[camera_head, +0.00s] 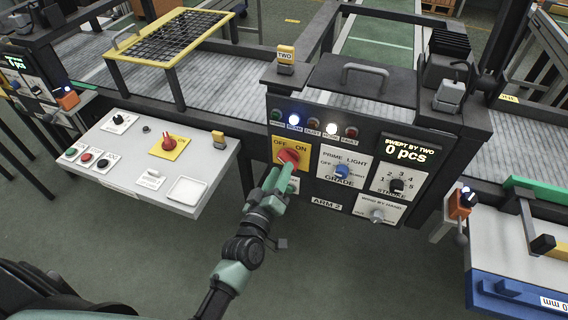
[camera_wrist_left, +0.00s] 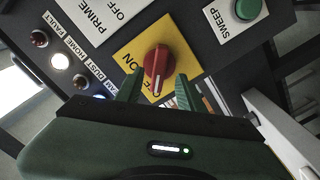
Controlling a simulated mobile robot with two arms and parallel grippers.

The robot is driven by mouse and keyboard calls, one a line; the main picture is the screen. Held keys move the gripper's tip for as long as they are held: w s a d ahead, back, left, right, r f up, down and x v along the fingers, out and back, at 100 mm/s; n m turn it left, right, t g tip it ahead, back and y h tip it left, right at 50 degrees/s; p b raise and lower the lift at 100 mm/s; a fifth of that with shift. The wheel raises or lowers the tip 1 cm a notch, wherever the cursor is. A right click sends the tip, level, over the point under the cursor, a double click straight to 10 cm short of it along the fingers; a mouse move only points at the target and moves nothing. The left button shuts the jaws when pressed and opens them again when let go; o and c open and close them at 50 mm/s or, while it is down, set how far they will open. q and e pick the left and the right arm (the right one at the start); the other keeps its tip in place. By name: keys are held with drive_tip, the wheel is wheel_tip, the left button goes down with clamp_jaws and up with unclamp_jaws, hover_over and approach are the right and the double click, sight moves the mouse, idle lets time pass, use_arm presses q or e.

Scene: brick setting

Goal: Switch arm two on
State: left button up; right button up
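The arm two panel, labelled ARM 2 (camera_head: 326,204), faces me below the TWO tag (camera_head: 286,56). Its red knob (camera_head: 289,156) sits on a yellow OFF/ON plate (camera_head: 279,143). In the left wrist view the red knob (camera_wrist_left: 158,62) stands between my finger tips, and ON reads on the yellow plate (camera_wrist_left: 135,55); OFF is mostly hidden. My left gripper (camera_head: 283,174) is at the knob, also in the left wrist view (camera_wrist_left: 157,88). Its fingers are apart, one on each side of the knob's near end, with gaps visible. My right gripper is out of view.
Beside the knob are a blue prime light knob (camera_head: 342,171), a black strike knob (camera_head: 397,186) and a grey lever (camera_head: 376,215). A blue lamp (camera_head: 294,120) and a white lamp (camera_head: 331,129) are lit. A white console (camera_head: 140,185) with another red switch (camera_head: 169,144) stands left.

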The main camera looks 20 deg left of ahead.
use_arm(q)
drive_tip(key=w, duration=0.3)
drive_tip(key=shift+w+d, duration=0.1)
drive_tip(key=shift+d, duration=0.1)
clamp_jaws()
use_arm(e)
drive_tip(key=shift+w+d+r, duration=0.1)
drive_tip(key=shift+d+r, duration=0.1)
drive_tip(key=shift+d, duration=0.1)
